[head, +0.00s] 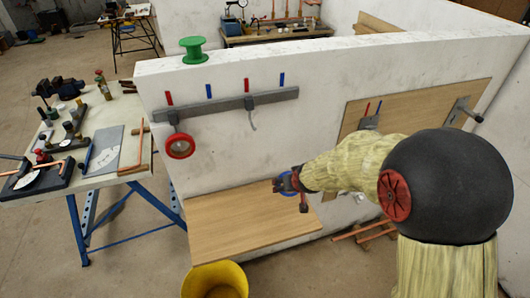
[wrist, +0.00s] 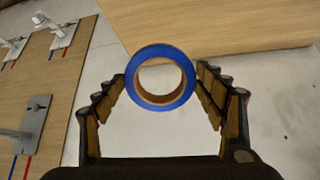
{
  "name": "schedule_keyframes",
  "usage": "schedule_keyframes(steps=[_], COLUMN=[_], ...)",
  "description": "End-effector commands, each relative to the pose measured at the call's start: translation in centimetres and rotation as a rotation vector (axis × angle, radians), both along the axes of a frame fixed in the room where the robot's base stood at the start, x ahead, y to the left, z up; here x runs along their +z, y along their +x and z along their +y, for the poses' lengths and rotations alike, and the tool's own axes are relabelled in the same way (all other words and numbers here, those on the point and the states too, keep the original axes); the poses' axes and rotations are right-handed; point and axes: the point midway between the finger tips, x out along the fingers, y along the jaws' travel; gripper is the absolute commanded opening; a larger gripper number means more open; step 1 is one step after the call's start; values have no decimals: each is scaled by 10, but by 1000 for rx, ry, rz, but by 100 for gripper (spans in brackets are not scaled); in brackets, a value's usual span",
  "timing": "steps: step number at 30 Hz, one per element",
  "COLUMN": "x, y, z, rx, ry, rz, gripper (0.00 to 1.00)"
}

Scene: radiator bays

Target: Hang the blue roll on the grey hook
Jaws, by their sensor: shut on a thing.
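The blue roll (wrist: 142,59) is a ring of blue tape with a brown core. In the wrist view it sits between the fingertips of my gripper (wrist: 160,78), which is shut on it, with its open hole facing the camera. In the head view my gripper (head: 291,182) holds the blue roll (head: 284,184) above the wooden shelf in front of the white wall; my arm partly hides it. A thin grey hook (head: 252,121) hangs from the grey rail (head: 228,105) on the wall, up and left of my gripper. It looks empty.
A red ring-shaped thing (head: 180,146) hangs at the rail's left end. A green spool (head: 193,50) stands on the wall top. The wooden shelf (head: 235,226) looks bare. A wooden panel (wrist: 38,95) carries grey brackets. A yellow bucket (head: 214,270) and a cluttered workbench (head: 140,147) stand nearby.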

Motion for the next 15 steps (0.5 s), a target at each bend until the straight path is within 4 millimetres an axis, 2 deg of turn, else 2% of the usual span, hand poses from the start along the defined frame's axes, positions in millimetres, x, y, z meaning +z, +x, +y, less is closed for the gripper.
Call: schedule_keyframes(steps=[15], x=[9], y=[3], z=[5], rx=[7], ry=[4], rz=[-62], gripper=[45])
